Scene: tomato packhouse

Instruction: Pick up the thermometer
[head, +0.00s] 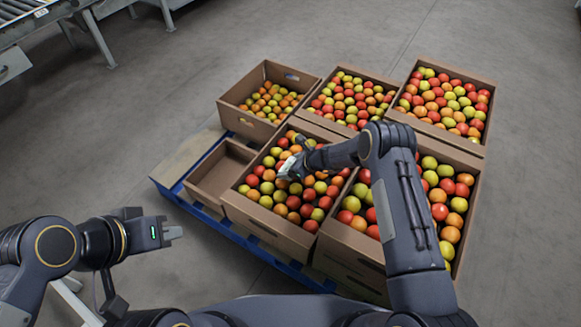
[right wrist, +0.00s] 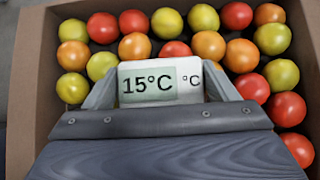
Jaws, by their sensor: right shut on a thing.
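The thermometer (right wrist: 160,84) is a small pale unit with a display reading 15°C. In the right wrist view it sits between the two fingers of my right gripper (right wrist: 160,95), which is shut on it. In the head view my right gripper (head: 290,168) is over the middle front box of tomatoes (head: 262,228), and the thermometer shows only as a small pale patch there. I cannot tell if it touches the tomatoes beneath. My left gripper (head: 172,233) is at the left, away from the boxes; its finger gap is not clear.
Cardboard boxes of red, orange and yellow tomatoes stand on a blue pallet (head: 235,232). A low, empty-looking box (head: 218,172) is left of the middle front box. Other full boxes stand behind and right (head: 455,255). A roller conveyor (head: 35,20) is at the top left. Open floor surrounds the pallet.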

